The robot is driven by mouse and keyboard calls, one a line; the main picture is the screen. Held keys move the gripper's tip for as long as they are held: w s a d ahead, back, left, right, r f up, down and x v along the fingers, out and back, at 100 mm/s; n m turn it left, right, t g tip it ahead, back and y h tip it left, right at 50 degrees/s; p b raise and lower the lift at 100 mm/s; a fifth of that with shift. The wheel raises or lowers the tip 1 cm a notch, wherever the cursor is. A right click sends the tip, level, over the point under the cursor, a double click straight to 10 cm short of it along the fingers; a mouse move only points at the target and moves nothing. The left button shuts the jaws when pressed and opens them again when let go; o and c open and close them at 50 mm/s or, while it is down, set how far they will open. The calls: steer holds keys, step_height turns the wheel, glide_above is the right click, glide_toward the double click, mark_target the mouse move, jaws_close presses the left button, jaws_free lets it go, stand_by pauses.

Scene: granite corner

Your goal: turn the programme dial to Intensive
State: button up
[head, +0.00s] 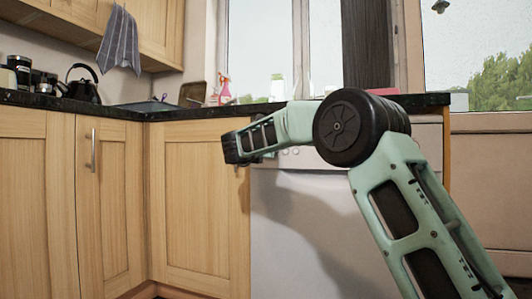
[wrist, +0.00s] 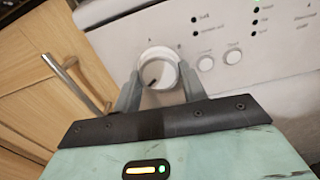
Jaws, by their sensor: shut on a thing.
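The programme dial (wrist: 157,66) is a round white knob on the white control panel of the appliance. It has a dark pointer mark on its face, toward the lower left in the wrist view. My gripper (wrist: 160,80) is shut on the dial, with one grey finger on each side of it. Small printed labels surround the dial, but they are too blurred to read, so I cannot tell which one is Intensive. In the head view my forearm and hand reach to the upper left of the white appliance (head: 300,215), hiding the dial.
A wooden cupboard door (wrist: 35,75) with a metal handle (wrist: 70,80) is close on the left. The dark granite worktop (head: 215,112) runs above.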

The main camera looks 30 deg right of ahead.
steer(key=o, duration=1)
steer(key=shift+p+v, duration=3.1)
steer(key=shift+v, duration=5.6)
